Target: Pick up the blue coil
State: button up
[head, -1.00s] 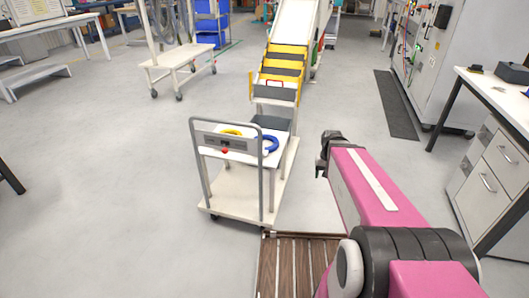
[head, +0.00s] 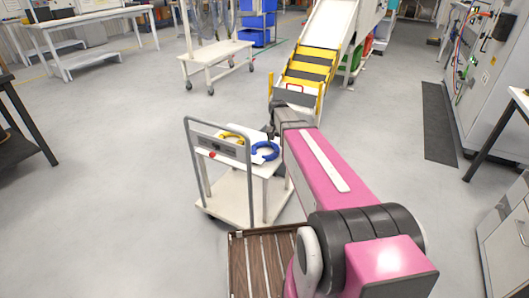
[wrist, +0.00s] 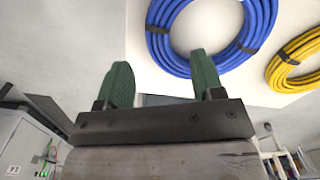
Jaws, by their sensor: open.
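The blue coil (head: 265,151) lies on the white top of a small cart, near its right side. It also shows large at the top of the wrist view (wrist: 177,62), bound with black bands. My gripper shows in the wrist view (wrist: 162,85) with two green fingers apart and nothing between them. The fingertips are just short of the coil's near edge in that picture, and I see no contact. In the head view my gripper is mostly hidden by my pink arm, at the cart's right side.
A yellow coil (head: 232,137) lies beside the blue one on the cart top; it shows in the wrist view too (wrist: 297,58). The cart (head: 232,205) has a grey upright handle frame (head: 187,150) on its left. A yellow-edged conveyor (head: 308,65) stands behind.

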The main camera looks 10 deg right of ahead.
aim_at(277, 149)
jog(key=shift+w+d+f, duration=0.15)
jog(key=shift+w+f, duration=0.05)
jog(key=shift+f, duration=1.3)
jog(key=shift+w+d+f, duration=0.1)
jog(key=shift+w+f, duration=0.05)
jog(key=shift+f, duration=1.3)
jog(key=shift+r, duration=0.1)
grip_shut()
